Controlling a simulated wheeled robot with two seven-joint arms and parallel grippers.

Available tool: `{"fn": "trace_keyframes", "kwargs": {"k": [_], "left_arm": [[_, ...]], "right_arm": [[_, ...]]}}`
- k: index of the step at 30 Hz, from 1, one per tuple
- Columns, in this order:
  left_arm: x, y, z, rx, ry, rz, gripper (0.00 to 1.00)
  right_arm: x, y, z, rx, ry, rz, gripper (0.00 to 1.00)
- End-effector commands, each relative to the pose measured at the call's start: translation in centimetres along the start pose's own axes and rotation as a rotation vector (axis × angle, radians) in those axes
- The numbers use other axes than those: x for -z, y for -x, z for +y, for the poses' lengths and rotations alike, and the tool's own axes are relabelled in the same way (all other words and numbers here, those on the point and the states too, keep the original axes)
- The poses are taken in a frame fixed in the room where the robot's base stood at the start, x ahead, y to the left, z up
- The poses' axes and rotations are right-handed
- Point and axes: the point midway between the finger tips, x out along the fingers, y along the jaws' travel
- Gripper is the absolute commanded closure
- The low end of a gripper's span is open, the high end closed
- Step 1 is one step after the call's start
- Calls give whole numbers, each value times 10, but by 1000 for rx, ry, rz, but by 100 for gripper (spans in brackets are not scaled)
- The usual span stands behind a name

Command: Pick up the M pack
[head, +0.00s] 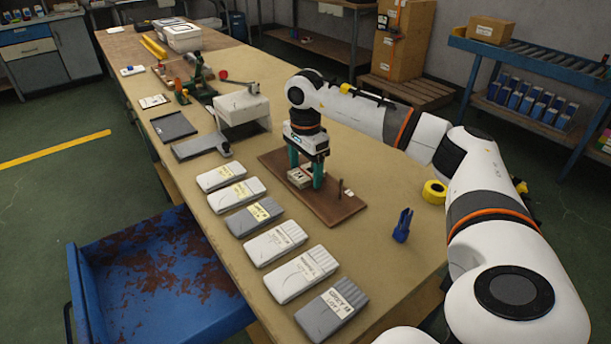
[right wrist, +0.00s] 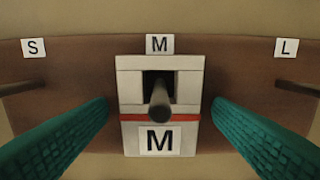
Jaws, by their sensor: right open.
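The M pack (right wrist: 128,88) is a pale card with a red stripe, a black M label and a square hole. In the right wrist view it sits over the middle peg of a brown board (right wrist: 220,60), below a small M tag (right wrist: 160,44). In the head view the pack (head: 298,178) lies on the board (head: 335,205). My right gripper (head: 305,180) points down over it with green fingers. In the right wrist view the fingers (right wrist: 160,120) are open, one on each side of the pack, with visible gaps. My left gripper is out of view.
S (right wrist: 33,48) and L (right wrist: 287,47) tags mark the board's ends, with pegs below them. Several grey and white sock packs (head: 275,243) lie in a row on the table. A blue clip-like object (head: 402,226) and yellow tape (head: 434,192) stand right. A blue bin (head: 85,290) is left.

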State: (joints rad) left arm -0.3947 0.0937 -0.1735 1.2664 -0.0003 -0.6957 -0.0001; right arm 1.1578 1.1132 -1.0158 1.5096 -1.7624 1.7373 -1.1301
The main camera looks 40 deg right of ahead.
Motion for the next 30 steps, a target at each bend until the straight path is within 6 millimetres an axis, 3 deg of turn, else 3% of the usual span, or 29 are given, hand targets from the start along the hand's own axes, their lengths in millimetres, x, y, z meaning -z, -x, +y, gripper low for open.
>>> {"fn": "trace_keyframes", "kwargs": {"k": [2,11,20,23,30], "left_arm": [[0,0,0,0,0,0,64],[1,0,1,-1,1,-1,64],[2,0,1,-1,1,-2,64],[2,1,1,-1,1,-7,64],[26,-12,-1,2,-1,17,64]], "right_arm": [[0,0,0,0,0,0,25],[0,1,0,0,-1,0,74],[0,7,1,-3,-1,1,74],[0,21,1,-4,-1,1,74],[0,71,1,-5,0,2,74]]}}
